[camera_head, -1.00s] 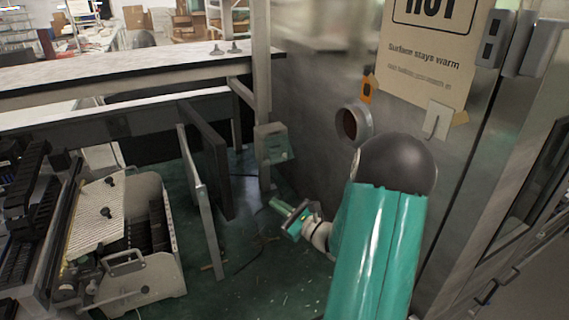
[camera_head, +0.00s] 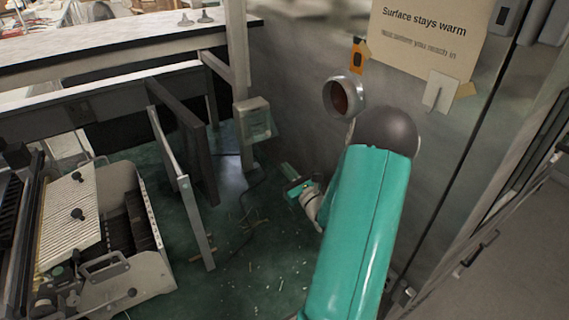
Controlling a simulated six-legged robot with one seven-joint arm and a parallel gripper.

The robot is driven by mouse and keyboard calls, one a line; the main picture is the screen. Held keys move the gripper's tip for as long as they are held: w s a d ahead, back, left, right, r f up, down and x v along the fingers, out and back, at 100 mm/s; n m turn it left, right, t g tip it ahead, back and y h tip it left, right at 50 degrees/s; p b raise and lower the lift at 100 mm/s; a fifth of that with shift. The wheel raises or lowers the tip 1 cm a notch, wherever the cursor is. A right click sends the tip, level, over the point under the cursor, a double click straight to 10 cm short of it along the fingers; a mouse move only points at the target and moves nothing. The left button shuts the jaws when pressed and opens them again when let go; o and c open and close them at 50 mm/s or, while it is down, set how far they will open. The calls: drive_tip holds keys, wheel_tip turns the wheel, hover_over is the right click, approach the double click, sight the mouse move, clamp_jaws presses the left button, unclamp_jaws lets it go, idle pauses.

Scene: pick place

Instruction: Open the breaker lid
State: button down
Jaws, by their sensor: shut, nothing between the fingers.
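A small pale grey box (camera_head: 254,118), which looks like the breaker box, is fixed to an upright metal post left of the image centre. Its front cover looks closed, though fine detail is too small to make out. My gripper (camera_head: 289,172), green and white, is low and to the right of the box, apart from it. Its fingers are shut and empty. My green arm with its dark round joint hides part of the wall and floor behind it.
A metal wall with a round port (camera_head: 343,97) and a warning sign (camera_head: 418,35) stands on the right. A grey machine (camera_head: 125,270) and upright panels (camera_head: 183,190) stand on the left. Debris litters the green floor (camera_head: 240,270). A long bench (camera_head: 120,50) runs behind.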

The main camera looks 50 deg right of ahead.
sight(269, 138)
drive_tip(key=w+r, duration=0.1)
drive_tip(key=w, duration=0.1)
drive_tip(key=w+d+r, duration=0.1)
drive_tip(key=w+r, duration=0.1)
drive_tip(key=w, duration=0.1)
drive_tip(key=w+d+r, duration=0.1)
drive_tip(key=w+r, duration=0.1)
drive_tip(key=shift+w+r, duration=0.1)
drive_tip(key=shift+w, duration=0.25)
drive_tip(key=shift+s+r, duration=0.1)
drive_tip(key=shift+s, duration=0.05)
drive_tip(key=shift+r, duration=0.2)
